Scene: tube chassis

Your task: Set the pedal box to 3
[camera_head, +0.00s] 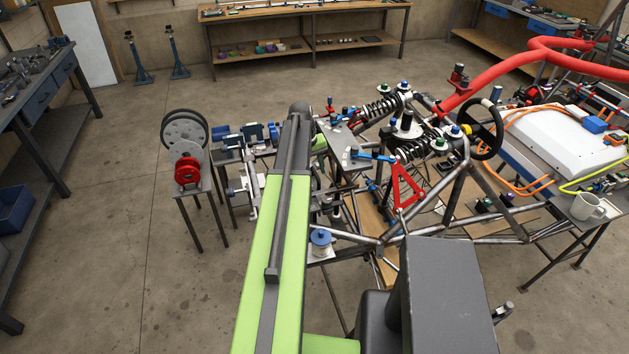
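The tube chassis (452,190) stands to the right of my green arm, which reaches forward through the middle of the picture. I cannot pick out the pedal box or any number marks on it with certainty. Small blue and metal parts (372,156) sit at the chassis's near left end, beside a red wishbone (404,187). My arm covers part of the area left of the chassis. My gripper cannot be made out; the far end of the arm hides what lies beyond and below it.
A small stand with a red reel (187,170) and a bench with a vise-like tool (252,136) stand left of my arm. A steering wheel (487,129) rises from the chassis. Open floor (110,220) lies at left.

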